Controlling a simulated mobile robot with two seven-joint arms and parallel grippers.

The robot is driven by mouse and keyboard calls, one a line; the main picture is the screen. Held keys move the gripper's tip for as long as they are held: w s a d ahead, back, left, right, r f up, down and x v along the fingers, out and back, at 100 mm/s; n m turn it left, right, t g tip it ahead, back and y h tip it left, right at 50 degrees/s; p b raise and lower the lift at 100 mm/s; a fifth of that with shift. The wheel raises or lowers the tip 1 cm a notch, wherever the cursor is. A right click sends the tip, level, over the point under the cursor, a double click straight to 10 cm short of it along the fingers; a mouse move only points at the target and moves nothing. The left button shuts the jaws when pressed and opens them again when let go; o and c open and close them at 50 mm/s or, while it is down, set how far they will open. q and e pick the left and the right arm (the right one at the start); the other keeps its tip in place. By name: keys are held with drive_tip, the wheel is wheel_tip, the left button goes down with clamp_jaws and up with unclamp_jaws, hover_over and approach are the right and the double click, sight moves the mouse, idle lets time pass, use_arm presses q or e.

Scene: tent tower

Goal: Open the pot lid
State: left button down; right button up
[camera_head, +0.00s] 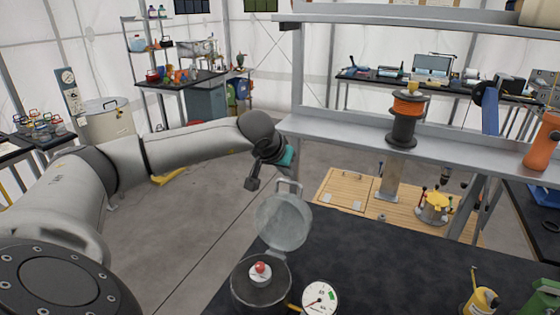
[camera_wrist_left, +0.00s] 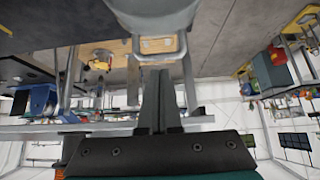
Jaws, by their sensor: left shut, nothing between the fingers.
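The metal pot (camera_head: 243,297) stands on the dark table at the bottom of the head view. Its grey lid (camera_head: 284,222) stands raised, tilted up at the pot's far side, so the pot's mouth is uncovered. The lid's loop handle (camera_head: 290,185) is at the top. Inside the pot sits a small pale item with a red top (camera_head: 260,268). My left gripper (camera_head: 252,184) is shut and empty, just left of the handle and apart from it. In the left wrist view the lid (camera_wrist_left: 155,14) and handle are beyond my shut fingers (camera_wrist_left: 160,75). My right gripper is not in view.
A round gauge (camera_head: 319,298) stands right of the pot. A yellow bottle (camera_head: 482,301) is at the table's lower right. A metal shelf (camera_head: 345,134) behind the table holds an orange spool (camera_head: 405,118). The middle of the dark table (camera_head: 385,262) is clear.

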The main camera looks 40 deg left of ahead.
use_arm(q)
drive_tip(key=s+d+r+b, duration=0.1)
drive_tip(key=s+d+r, duration=0.1)
drive_tip(key=s+r, duration=0.3)
drive_tip(key=shift+s+d+r+b, duration=0.3)
drive_tip(key=shift+s+b, duration=0.1)
drive_tip(key=shift+s, duration=1.2)
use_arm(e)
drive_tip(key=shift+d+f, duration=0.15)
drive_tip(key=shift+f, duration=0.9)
